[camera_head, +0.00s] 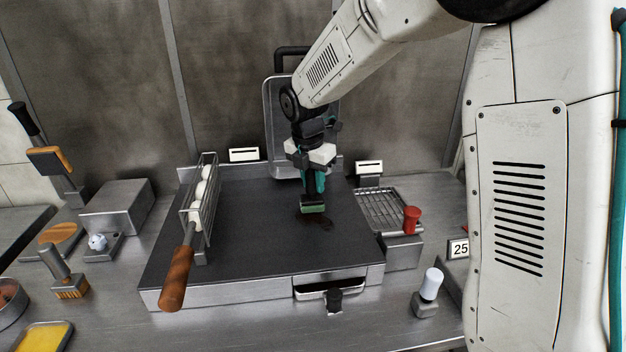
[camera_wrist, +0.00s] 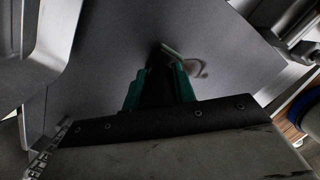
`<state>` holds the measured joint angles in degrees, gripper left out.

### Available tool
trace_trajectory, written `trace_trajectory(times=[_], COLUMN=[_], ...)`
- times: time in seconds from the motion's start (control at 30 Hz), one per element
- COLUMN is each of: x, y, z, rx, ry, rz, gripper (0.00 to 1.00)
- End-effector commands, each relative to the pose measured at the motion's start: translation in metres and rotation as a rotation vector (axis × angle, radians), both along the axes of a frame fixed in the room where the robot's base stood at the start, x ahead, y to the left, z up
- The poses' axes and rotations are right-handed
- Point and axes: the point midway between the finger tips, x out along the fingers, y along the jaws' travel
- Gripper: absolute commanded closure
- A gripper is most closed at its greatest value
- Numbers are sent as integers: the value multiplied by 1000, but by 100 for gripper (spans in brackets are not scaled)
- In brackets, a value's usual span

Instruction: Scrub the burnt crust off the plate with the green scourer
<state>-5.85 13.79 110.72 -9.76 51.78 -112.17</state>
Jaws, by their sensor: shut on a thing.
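The plate (camera_head: 255,245) is a wide, dark, flat cooking surface in a steel frame. A dark brown burnt crust (camera_head: 323,223) lies on its right half, and a curved brown mark of it shows in the wrist view (camera_wrist: 201,70). My gripper (camera_head: 313,192) points down over the plate, shut on the dark holder of the green scourer (camera_head: 313,208). The scourer is at the crust's upper left edge and hides part of it. I cannot tell whether it touches the plate. In the wrist view the teal fingers (camera_wrist: 160,85) close around the dark holder.
A wire rack with white round things and a wooden handle (camera_head: 177,279) stands over the plate's left side. A wire grate (camera_head: 385,210), a red knob (camera_head: 411,219) and a white-topped knob (camera_head: 431,284) are to the right. An upright steel tray (camera_head: 275,110) stands behind.

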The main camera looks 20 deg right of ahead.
Motion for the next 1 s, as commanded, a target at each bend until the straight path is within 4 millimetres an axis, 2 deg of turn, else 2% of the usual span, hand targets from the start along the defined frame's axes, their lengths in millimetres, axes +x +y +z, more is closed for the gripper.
trace_trajectory(times=[0.63, 1.0], x=[-2, -25], y=[0, 5], z=[-7, -5], rx=[0, 0], ry=[0, -1], rz=[0, 0], gripper=[100, 100])
